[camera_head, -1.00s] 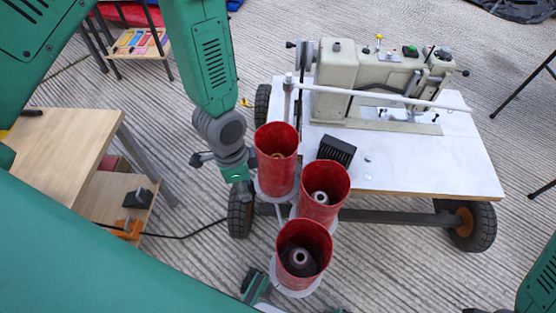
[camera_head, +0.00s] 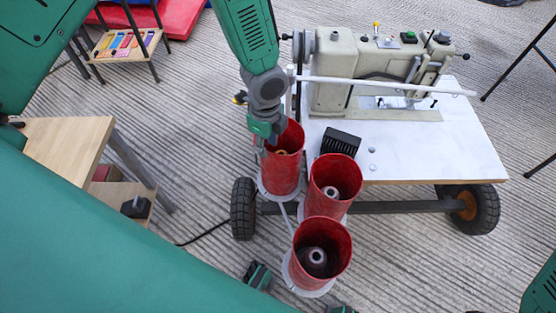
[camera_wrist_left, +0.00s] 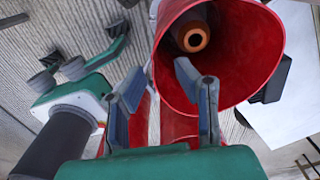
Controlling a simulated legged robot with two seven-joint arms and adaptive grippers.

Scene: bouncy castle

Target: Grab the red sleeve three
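Three red sleeves stand upright on round white bases: the back one (camera_head: 283,172), the middle one (camera_head: 327,203) and the front one (camera_head: 322,233). No number shows on them, so I cannot tell which is three. My left gripper (camera_head: 266,138) is at the back sleeve's left rim. In the left wrist view my left gripper (camera_wrist_left: 160,90) has its two fingers apart, beside and over the rim of a red sleeve (camera_wrist_left: 245,65) with a spool inside; contact is unclear. My right gripper (camera_wrist_left: 82,56) shows its fingers spread; parts of it appear low in the head view near the front sleeve.
A cream sewing machine (camera_head: 370,75) stands on a white wheeled table (camera_head: 440,150) at right. A wooden table (camera_head: 70,148) is at left. Grey floor lies open between.

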